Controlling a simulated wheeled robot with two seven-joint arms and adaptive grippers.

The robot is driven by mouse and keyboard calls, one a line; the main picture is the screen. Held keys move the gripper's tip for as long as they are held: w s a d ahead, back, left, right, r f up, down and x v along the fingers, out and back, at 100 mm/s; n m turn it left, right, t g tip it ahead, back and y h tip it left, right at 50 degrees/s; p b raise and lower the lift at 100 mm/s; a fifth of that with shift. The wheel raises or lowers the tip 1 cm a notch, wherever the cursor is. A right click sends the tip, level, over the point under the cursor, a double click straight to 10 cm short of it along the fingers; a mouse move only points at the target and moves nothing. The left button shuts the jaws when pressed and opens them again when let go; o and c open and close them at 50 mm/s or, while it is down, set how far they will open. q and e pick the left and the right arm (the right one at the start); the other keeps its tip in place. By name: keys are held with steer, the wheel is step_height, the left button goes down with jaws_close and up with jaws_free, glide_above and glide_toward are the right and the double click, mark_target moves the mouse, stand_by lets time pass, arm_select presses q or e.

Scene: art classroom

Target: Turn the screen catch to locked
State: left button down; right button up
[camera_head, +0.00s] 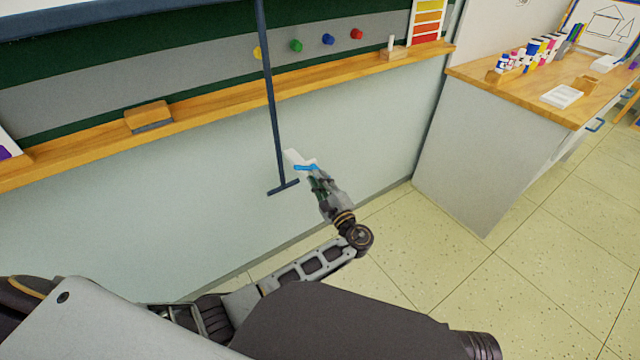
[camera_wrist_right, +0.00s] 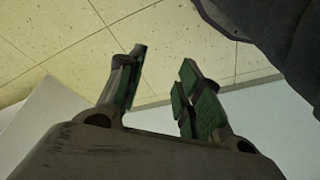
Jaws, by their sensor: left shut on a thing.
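The screen catch is a small white plate (camera_head: 293,156) with a blue lever (camera_head: 306,167), beside the lower end of a dark blue pole in the head view. The lever lies roughly level across the picture. My left gripper (camera_head: 313,175) is shut on the blue lever, its green-padded fingers partly hiding it. My right gripper (camera_wrist_right: 163,72) shows only in the right wrist view. Its fingers are apart with nothing between them, with tiled floor and pale wall behind.
The dark blue pole (camera_head: 271,100) ends in a crossbar (camera_head: 283,187). A wooden ledge (camera_head: 215,113) under the board holds an eraser (camera_head: 148,117). Colored magnets sit on the board. A counter (camera_head: 478,150) with paint bottles stands at right. Floor in front is clear.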

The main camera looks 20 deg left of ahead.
arm_select(q)
steer(key=shift+s+a+f+n+g+y+b, duration=0.1)
steer(key=shift+f+n+g+y+b, duration=0.15)
steer(key=shift+n+b, duration=1)
steer(key=shift+w+d+f+n+g+y+b, duration=0.1)
steer(key=shift+f+n+g+y+b, duration=0.15)
steer(key=shift+n+b, duration=1.05)
steer(key=shift+s+a+f+n+g+y+b, duration=0.1)
steer(key=shift+f+n+g+y+b, duration=0.15)
steer(key=shift+n+b, duration=1)
arm_select(e)
steer(key=w+a+f+t+y, duration=0.1)
steer(key=a+f+t+y, duration=0.1)
steer(key=f, duration=0.7)
steer(key=shift+w+a+m+t, duration=0.15)
steer(key=shift+a+m+t, duration=0.25)
steer(key=shift+a, duration=0.5)
arm_select(q)
steer(key=c, duration=1.4)
jaws_free()
steer(key=shift+r, duration=0.1)
arm_select(e)
steer(key=shift+w+r, duration=0.1)
arm_select(q)
steer(key=shift+r, duration=0.1)
